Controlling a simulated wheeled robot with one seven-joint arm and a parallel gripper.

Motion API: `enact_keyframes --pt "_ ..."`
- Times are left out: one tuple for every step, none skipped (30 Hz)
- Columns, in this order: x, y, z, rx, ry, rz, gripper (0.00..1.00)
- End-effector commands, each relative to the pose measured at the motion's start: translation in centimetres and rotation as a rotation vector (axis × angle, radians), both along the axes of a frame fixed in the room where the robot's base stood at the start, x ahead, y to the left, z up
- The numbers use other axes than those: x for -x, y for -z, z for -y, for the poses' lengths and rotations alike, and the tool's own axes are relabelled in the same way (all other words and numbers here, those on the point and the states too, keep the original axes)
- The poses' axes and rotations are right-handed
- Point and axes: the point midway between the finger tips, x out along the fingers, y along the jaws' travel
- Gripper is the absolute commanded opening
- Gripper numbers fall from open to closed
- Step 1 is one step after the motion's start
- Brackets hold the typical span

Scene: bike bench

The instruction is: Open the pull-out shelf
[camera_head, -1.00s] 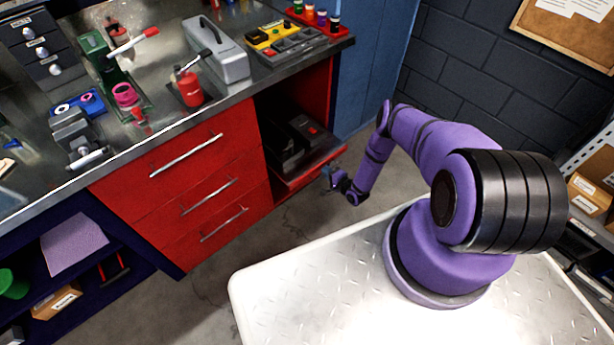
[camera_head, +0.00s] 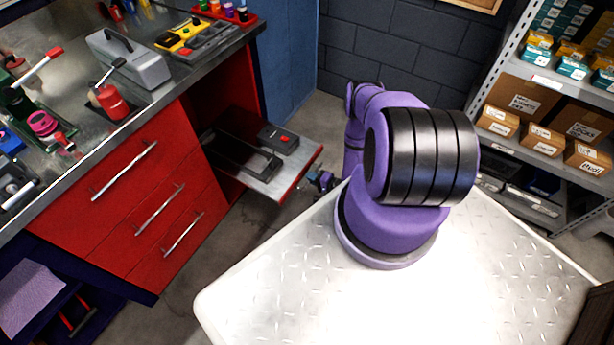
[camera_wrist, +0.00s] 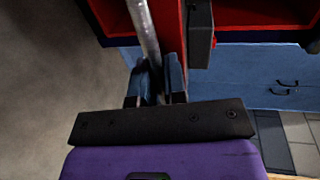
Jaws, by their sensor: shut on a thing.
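The pull-out shelf (camera_head: 290,180) extends out of the open bay at the right end of the red workbench. It is a grey tray with a red front edge and carries black tool cases (camera_head: 243,158). My gripper (camera_head: 322,180) is at the shelf's front edge. In the wrist view, the blue fingers of my gripper (camera_wrist: 157,82) are shut on a round metal bar, the shelf handle (camera_wrist: 146,30). The head view shows the grip only small, and the handle is hard to make out there.
Red drawers (camera_head: 140,210) with metal handles are left of the shelf. The worktop (camera_head: 170,92) holds a grey toolbox (camera_head: 130,58) and a red can (camera_head: 111,103). A rack of boxes (camera_head: 540,110) stands at right. Concrete floor is free in front of the drawers.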

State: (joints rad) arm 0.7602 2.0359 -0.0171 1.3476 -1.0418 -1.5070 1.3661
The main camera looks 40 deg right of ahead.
Motion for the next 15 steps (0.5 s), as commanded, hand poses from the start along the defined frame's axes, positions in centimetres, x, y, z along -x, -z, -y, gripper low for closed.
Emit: enact_keyframes --pt "0.09 0.05 0.00 0.000 0.000 -0.001 0.00" --pt "0.09 0.05 0.00 0.000 0.000 -0.001 0.00" --pt "0.08 0.05 -0.01 0.000 0.000 -0.001 0.00" --pt "0.07 0.05 -0.01 0.001 0.000 -0.002 0.00" --pt "0.07 0.05 -0.01 0.001 0.000 -0.002 0.00" --pt "0.07 0.05 -0.01 0.001 0.000 -0.002 0.00" --pt "0.06 0.05 -0.01 0.001 0.000 -0.002 0.00" --pt "0.06 0.05 -0.01 0.001 0.000 -0.002 0.00" --pt "0.05 0.05 -0.01 0.001 0.000 -0.002 0.17" --pt "0.05 0.05 -0.02 0.001 0.000 -0.002 0.24" --pt "0.03 0.05 -0.01 0.001 0.000 -0.002 0.31" --pt "0.03 0.05 -0.01 0.000 0.000 -0.001 0.36" --pt "0.02 0.04 -0.01 0.000 0.000 -0.001 0.36" --pt "0.02 0.04 -0.01 0.000 0.000 -0.001 0.36" --pt "0.01 0.03 -0.02 0.000 0.000 -0.001 0.36"
